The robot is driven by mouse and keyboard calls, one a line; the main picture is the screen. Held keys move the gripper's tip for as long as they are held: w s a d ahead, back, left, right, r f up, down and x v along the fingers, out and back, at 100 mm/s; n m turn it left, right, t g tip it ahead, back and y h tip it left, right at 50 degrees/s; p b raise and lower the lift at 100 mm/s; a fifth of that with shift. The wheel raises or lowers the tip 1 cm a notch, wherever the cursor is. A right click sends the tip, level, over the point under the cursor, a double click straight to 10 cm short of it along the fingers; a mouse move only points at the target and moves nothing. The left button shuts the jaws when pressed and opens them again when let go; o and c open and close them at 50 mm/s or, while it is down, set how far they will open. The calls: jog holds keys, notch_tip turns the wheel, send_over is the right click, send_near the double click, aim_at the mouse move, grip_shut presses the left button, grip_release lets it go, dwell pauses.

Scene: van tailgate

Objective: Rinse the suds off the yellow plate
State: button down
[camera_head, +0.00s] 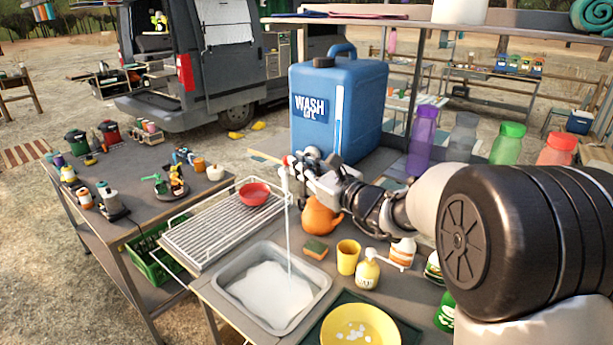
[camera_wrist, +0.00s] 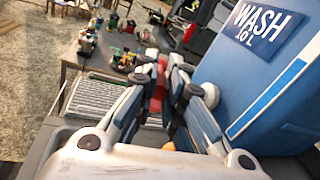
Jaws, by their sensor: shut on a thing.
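The yellow plate (camera_head: 335,330) lies at the front on a dark green mat (camera_head: 408,329), with several white suds patches (camera_head: 357,331) on it. The blue WASH water container (camera_head: 345,95) stands at the back of the counter. My gripper (camera_head: 297,163) is at its lower front, shut on what looks like the tap, which the fingers mostly hide. A thin water stream (camera_head: 287,215) falls from there into the grey basin (camera_head: 315,300), which holds whitish water. In the wrist view my gripper (camera_wrist: 160,90) has red between its fingers; the tap is unclear there.
A wire rack (camera_head: 200,235) with a red bowl (camera_head: 255,193) is left of the basin. Tall bottles (camera_head: 508,143) line the right.

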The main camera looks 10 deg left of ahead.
jog(key=shift+f+b, duration=0.1)
jog(key=shift+b, duration=0.2)
jog(key=shift+a+m+t+h, duration=0.1)
jog(key=shift+m+t+h, duration=0.2)
jog(key=shift+h, duration=0.1)
jog(key=shift+s, duration=0.1)
jog(key=c, duration=1.7)
grip_release()
jog(key=v, duration=1.2)
